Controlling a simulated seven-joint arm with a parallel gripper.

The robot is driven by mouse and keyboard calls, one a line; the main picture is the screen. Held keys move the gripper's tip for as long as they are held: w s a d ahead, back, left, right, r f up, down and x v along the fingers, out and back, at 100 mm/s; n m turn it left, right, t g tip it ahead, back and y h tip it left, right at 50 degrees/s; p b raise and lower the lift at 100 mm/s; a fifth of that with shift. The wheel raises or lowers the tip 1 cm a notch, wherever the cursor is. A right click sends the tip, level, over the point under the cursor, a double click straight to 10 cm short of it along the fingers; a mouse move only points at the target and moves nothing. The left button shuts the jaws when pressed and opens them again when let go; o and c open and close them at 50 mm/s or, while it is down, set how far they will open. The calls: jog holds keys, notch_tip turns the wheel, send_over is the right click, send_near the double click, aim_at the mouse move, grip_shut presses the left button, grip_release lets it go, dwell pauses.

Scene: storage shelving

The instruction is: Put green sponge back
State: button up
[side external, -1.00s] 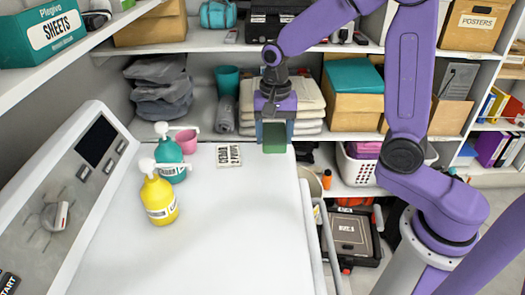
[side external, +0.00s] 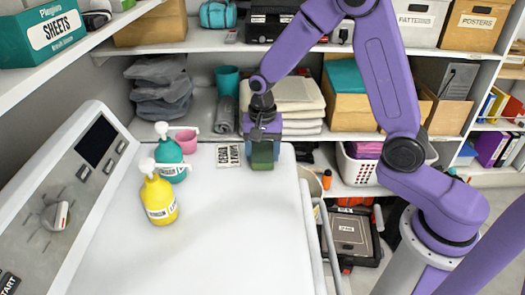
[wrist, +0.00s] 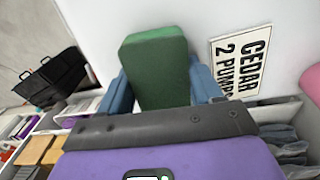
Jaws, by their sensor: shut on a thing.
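The green sponge (side external: 263,156) is held between the fingers of my gripper (side external: 262,150), over the far right end of the white machine top (side external: 230,230). In the wrist view the green sponge (wrist: 156,62) stands out between the two blue fingers of my gripper (wrist: 160,90), with the white top beyond it. Whether the sponge touches the top is hard to tell. A label reading "CEDAR 2 PUMPS" (side external: 228,155) lies flat just left of the sponge; it also shows in the wrist view (wrist: 240,62).
A yellow pump bottle (side external: 159,200), a teal pump bottle (side external: 169,160) and a pink cup (side external: 187,141) stand on the left. Folded towels (side external: 300,92) lie on the shelf behind my gripper. A laundry basket (side external: 360,168) stands right of the machine. The front of the top is clear.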

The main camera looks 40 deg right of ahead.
aim_at(263, 150)
jog(key=shift+f, duration=0.15)
jog(key=o, duration=1.1)
notch_tip(263, 150, up, 12)
jog(key=s+n, duration=0.7)
jog(key=s, duration=0.2)
jog(key=s+d+f+n, duration=0.1)
jog(key=s+n, duration=0.6)
jog(key=s, duration=0.2)
jog(key=s+f+n, duration=0.1)
jog(key=s+n, duration=0.6)
jog(key=s, duration=0.3)
jog(key=shift+d+f+n, duration=0.2)
jog(key=shift+d+n, duration=0.1)
jog(key=shift+d, duration=0.05)
